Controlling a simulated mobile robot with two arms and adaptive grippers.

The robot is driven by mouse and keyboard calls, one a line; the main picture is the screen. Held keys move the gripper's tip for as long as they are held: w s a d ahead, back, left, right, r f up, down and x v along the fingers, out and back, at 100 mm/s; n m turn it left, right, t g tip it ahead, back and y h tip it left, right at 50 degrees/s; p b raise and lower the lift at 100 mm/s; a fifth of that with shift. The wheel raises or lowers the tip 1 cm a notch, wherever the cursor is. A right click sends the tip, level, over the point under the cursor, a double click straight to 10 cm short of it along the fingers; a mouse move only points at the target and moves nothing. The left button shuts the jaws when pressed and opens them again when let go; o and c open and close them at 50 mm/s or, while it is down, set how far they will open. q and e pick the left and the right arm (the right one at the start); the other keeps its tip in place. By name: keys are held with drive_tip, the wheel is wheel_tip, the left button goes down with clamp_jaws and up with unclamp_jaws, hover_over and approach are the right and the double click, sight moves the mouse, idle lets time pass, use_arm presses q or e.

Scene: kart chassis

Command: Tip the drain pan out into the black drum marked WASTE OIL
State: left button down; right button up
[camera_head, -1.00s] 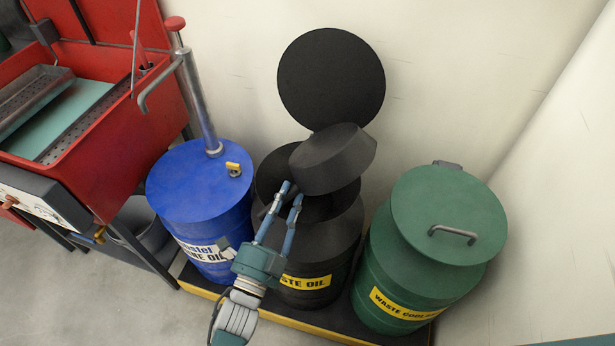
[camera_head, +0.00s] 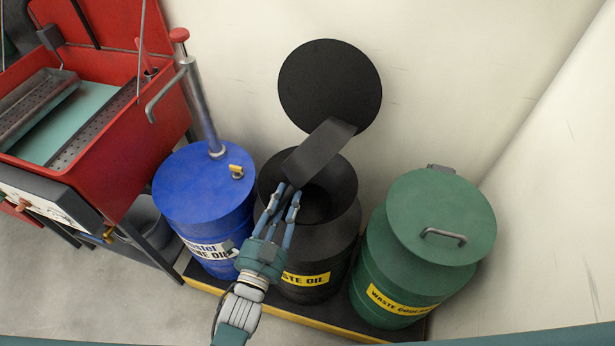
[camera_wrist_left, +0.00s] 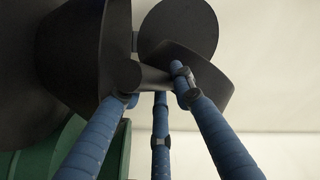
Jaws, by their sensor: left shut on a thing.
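The black drum (camera_head: 322,264) with a yellow label reading "STE OIL" stands between a blue and a green drum, its round lid (camera_head: 330,85) raised against the wall. The dark drain pan (camera_head: 318,150) is tilted steeply on its side over the drum's open mouth. My left gripper (camera_head: 283,197) is shut on the pan's near edge, above the drum's front rim. In the left wrist view the blue fingers close on the pan (camera_wrist_left: 190,66), with the lid (camera_wrist_left: 185,25) behind. The pan's inside is hidden in the head view. My right gripper is not in view.
The blue drum (camera_head: 204,188) with a pump and yellow tap stands close at left. The green drum (camera_head: 440,215) has a closed lid with a handle. A red parts washer (camera_head: 95,185) is at far left. The drums stand on a yellow-edged base (camera_head: 340,328).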

use_arm(q)
drive_tip(key=shift+r, duration=0.1)
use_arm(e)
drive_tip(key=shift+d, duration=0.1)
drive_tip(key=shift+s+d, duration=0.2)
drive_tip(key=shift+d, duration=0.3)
